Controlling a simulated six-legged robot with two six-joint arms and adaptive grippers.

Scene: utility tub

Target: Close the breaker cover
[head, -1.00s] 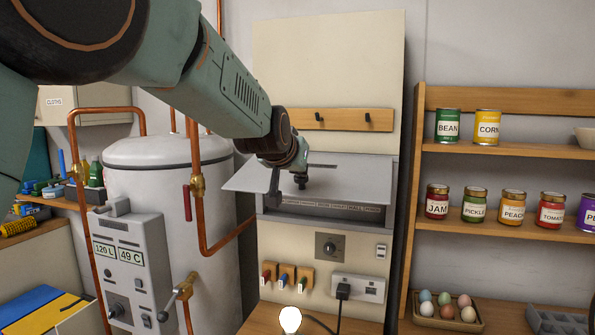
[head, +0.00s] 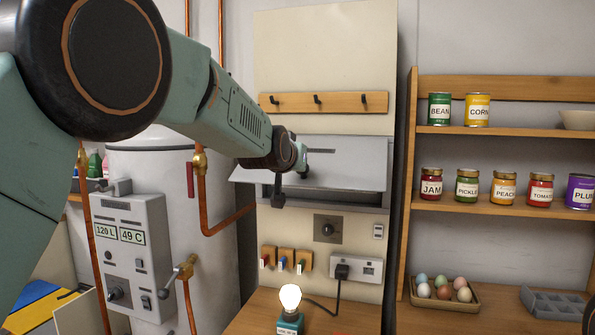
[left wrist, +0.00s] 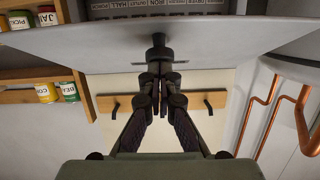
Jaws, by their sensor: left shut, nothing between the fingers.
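The breaker cover (head: 345,172) is a grey flap on the tall cream panel, tilted outward and partly open over the breaker box (head: 330,197). In the left wrist view the cover (left wrist: 80,38) spans the top, with a strip of breaker labels (left wrist: 155,10) showing past its edge. A dark knob (left wrist: 158,48) sticks out of the cover. My left gripper (left wrist: 160,78) is shut and empty, its fingertips at the knob; I cannot tell if they touch. In the head view my left gripper (head: 302,168) is in front of the cover, its tips partly hidden. My right gripper is not in view.
A hook rail (head: 325,102) is above the cover. A water heater (head: 135,235) with copper pipes is at left. Shelves of jars (head: 500,205) are at right. A lit bulb (head: 290,297) stands below.

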